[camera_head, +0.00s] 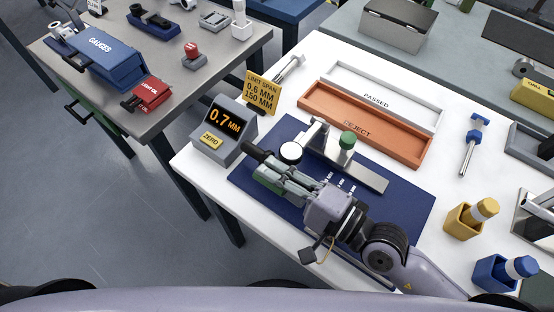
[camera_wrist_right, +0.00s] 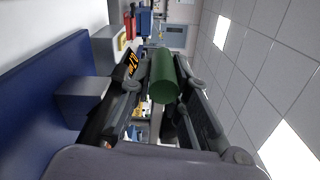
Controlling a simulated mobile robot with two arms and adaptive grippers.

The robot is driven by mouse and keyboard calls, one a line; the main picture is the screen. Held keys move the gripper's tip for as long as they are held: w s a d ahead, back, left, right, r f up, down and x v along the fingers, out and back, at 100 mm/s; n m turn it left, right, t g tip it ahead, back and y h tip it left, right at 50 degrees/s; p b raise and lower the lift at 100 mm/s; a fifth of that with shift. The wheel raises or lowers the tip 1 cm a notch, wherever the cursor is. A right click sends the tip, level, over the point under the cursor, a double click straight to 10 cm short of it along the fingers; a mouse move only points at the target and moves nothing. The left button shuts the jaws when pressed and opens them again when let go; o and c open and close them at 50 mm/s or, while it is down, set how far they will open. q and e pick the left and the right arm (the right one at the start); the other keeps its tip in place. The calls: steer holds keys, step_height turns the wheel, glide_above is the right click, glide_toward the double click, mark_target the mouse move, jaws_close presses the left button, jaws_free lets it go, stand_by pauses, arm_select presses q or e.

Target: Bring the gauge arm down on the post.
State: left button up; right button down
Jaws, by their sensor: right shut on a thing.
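The gauge stand has a white round dial (camera_head: 291,151), a light upright (camera_head: 317,134), a post with a green knob (camera_head: 347,140) and a flat metal bar (camera_head: 360,178). It stands on a blue mat (camera_head: 407,212). In the right wrist view this handle (camera_wrist_right: 163,76) looks dark green and lies between the fingers. Whether the handle joins the gauge arm is hidden by the gripper. My left gripper is not in view.
A display (camera_head: 224,122) reading 0.7 mm stands just left of the gripper, beside a yellow limit card (camera_head: 262,92). Behind are an orange reject tray (camera_head: 312,100) and a pale passed tray (camera_head: 437,121). Yellow (camera_head: 459,222) and blue (camera_head: 492,273) holders stand at right.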

steer(key=shift+s+f+n, duration=0.15)
steer(key=shift+f+n, duration=0.15)
steer(key=shift+f, duration=0.3)
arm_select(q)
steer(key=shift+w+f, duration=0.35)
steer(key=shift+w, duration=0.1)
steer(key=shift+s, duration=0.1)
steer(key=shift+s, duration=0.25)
arm_select(e)
steer(key=shift+f, duration=0.1)
steer(key=c, duration=1.6)
jaws_free()
steer(key=shift+c, duration=0.2)
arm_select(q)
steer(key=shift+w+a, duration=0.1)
arm_select(e)
steer(key=shift+r, duration=0.2)
